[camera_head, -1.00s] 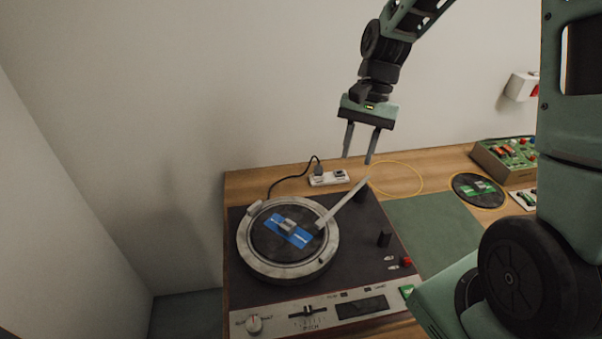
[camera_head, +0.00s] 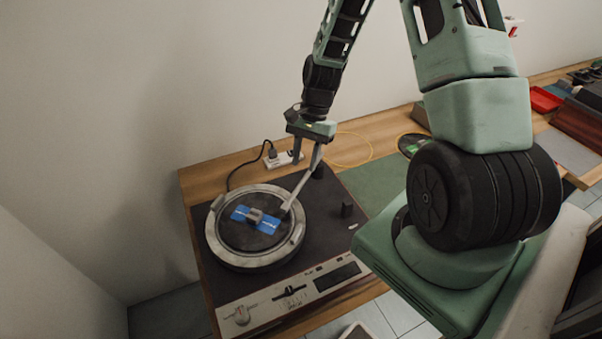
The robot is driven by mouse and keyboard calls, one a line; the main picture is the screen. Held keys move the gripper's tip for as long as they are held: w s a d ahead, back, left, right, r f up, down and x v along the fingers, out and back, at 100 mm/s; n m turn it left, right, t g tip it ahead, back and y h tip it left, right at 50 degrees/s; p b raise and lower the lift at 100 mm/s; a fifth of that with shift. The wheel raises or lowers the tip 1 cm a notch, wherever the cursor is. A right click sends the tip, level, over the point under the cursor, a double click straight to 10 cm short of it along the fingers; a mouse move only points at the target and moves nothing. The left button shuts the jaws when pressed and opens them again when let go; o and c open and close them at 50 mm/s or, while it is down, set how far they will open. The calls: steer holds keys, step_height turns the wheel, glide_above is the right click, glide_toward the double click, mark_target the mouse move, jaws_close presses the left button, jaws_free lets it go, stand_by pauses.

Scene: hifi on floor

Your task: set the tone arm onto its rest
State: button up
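The turntable (camera_head: 325,238) stands on the wooden bench with a black record (camera_head: 238,232) with a blue label on its platter. The pale, straight tone arm (camera_head: 301,186) slants from the back right of the deck to over the record's right edge. A dark post (camera_head: 318,171) is at its rear end, and a shorter dark post (camera_head: 347,210) stands apart to its right; I cannot tell which is the rest. My gripper (camera_head: 306,163) points down, fingers apart, above the rear of the deck. Its right finger overlaps the tone arm's rear end; contact cannot be told.
A white power strip (camera_head: 284,159) with a black plug and cable lies behind the turntable. A yellow ring (camera_head: 353,148) and a green mat (camera_head: 372,184) lie to its right. A red tray (camera_head: 544,99) is far right. Walls close off the left and back.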

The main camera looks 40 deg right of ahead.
mark_target(300, 184)
steer(key=shift+p+x, duration=0.4)
steer(key=shift+x, duration=2.35)
jaws_close()
